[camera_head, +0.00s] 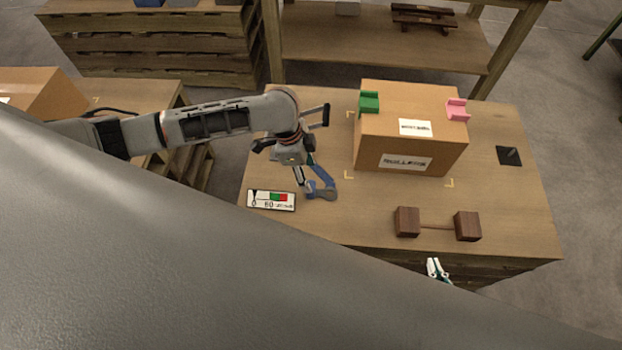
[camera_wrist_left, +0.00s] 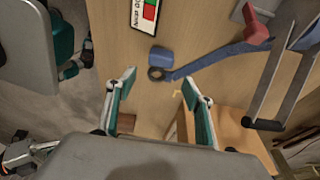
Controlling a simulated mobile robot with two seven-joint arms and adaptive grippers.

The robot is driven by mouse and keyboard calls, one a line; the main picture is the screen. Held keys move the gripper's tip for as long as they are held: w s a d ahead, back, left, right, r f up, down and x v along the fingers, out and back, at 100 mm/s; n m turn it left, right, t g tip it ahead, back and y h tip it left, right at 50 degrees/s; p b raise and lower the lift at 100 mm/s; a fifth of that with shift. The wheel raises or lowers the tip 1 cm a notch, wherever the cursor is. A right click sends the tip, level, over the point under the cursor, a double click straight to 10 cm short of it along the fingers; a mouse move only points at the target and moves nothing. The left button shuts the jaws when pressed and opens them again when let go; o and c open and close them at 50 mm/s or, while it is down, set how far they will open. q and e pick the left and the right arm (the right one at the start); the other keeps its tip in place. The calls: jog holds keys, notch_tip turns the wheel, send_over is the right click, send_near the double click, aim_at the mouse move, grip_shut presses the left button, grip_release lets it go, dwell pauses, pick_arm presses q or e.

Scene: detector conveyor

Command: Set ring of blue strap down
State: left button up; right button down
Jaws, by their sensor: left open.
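The blue strap (camera_head: 322,184) lies on the table beside the dial card, just below my left gripper (camera_head: 304,172) in the head view. The ring appears just beyond the fingertips. My right gripper (camera_head: 437,268) shows only its tips at the table's front edge.
A dial card (camera_head: 271,200) lies left. A wooden dumbbell-shaped piece (camera_head: 437,225) lies in front. A black square (camera_head: 508,156) lies right.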

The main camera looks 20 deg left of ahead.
pick_arm(q)
jog(key=s+d+n+t+h, duration=0.4)
jog(key=d+n, duration=0.1)
jog(key=d, duration=0.6)
jog(key=s+a+n+t+y, duration=0.1)
jog(key=s+a+n+t, duration=0.1)
jog(key=a, duration=0.4)
jog(key=s+a+f+n+t+y, duration=0.1)
jog(key=s+a+n+t+y, duration=0.1)
jog(key=s+a, duration=0.4)
jog(key=shift+s+a+f+n+t+y, duration=0.25)
jog(key=shift+a+n+t, duration=0.2)
jog(key=shift+n+t, duration=0.4)
pick_arm(e)
jog(key=shift+w+r, duration=0.1)
jog(key=shift+r, duration=0.45)
